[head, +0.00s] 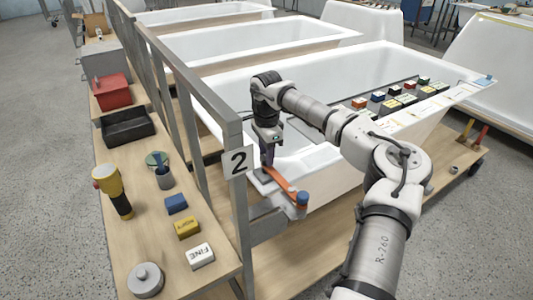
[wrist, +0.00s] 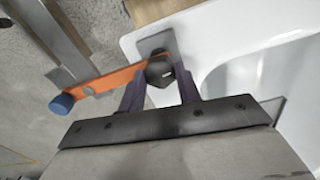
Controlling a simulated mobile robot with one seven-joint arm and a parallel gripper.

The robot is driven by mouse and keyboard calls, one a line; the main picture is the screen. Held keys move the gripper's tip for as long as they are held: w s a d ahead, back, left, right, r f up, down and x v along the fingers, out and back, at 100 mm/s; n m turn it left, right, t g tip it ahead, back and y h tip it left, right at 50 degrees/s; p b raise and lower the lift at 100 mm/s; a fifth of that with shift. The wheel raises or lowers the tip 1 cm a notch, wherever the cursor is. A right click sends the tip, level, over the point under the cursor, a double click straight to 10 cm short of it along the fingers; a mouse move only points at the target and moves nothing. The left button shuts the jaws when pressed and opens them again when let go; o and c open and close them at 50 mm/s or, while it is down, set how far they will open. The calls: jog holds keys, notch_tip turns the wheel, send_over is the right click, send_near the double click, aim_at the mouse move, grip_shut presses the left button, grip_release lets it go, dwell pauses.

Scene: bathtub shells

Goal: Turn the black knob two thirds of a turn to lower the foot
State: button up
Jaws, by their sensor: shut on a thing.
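The black knob (wrist: 160,72) is a dark faceted piece with a small white mark, at the top middle of the wrist view. My gripper (wrist: 159,80) has one purple-grey finger on each side of it and is shut on it. An orange bar (wrist: 112,80) runs from beside the knob to a blue end piece (wrist: 62,103) at the left. In the head view my gripper (head: 268,158) points down at the bar's inner end, by the tub corner, and hides the knob. The blue end piece (head: 302,198) points toward the front right. I cannot make out the foot.
A white bathtub (head: 330,170) lies behind the bar, with several colored blocks on a board across it. A wooden bench (head: 150,235) holds tools, blocks and a red box (head: 110,92).

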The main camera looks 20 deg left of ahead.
jog(key=m, duration=0.4)
jog(key=shift+m, duration=0.3)
jog(key=m, duration=0.3)
jog(key=shift+m+b, duration=0.3)
jog(key=shift+b, duration=0.1)
jog(key=m+b, duration=0.1)
jog(key=m, duration=1)
jog(key=m+b, duration=0.1)
jog(key=m, duration=0.3)
jog(key=m+b, duration=0.1)
jog(key=m, duration=0.3)
jog(key=shift+m, duration=1.9)
jog(key=shift+b, duration=0.3)
